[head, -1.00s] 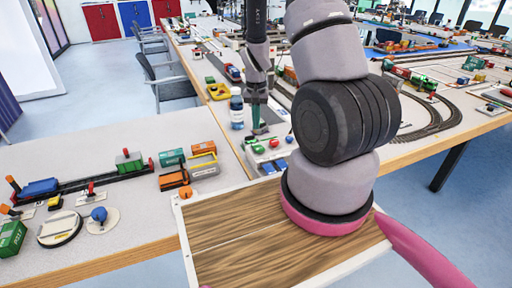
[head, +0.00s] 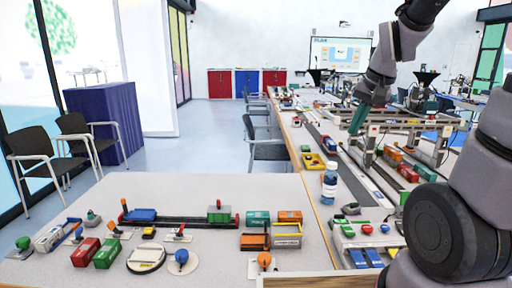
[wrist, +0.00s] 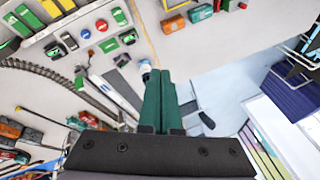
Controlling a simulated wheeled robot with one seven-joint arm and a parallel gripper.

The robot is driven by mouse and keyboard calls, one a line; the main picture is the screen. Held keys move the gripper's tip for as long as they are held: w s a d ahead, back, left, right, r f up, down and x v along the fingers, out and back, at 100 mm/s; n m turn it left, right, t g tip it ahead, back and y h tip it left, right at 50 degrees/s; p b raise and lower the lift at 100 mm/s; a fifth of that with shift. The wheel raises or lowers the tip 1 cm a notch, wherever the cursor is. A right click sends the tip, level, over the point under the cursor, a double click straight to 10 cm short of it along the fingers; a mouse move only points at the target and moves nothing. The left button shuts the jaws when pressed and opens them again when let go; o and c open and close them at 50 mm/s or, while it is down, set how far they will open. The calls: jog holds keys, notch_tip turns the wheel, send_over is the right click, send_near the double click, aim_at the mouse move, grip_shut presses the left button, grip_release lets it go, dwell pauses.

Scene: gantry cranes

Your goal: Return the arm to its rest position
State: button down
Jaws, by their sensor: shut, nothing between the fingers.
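My arm rises on the right side of the head view and bends over the table with the train models. My gripper (head: 357,120) has green fingers that hang downward above the long table, behind the blue-capped bottle. In the wrist view the green fingers of my gripper (wrist: 160,78) lie together, shut with nothing between them. I cannot tell from these views how far above the table the fingertips are.
A bottle (head: 329,183) stands on the table near a control panel with coloured buttons (head: 366,229). Small containers (head: 258,219) and a flat wagon track (head: 178,219) lie on the left table. Chairs (head: 262,140) stand beyond.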

jog(key=s+a+r+t, duration=0.2)
jog(key=s+r+t, duration=0.1)
jog(key=s+r, duration=0.7)
jog(key=shift+s+n, duration=0.4)
jog(key=shift+s, duration=0.8)
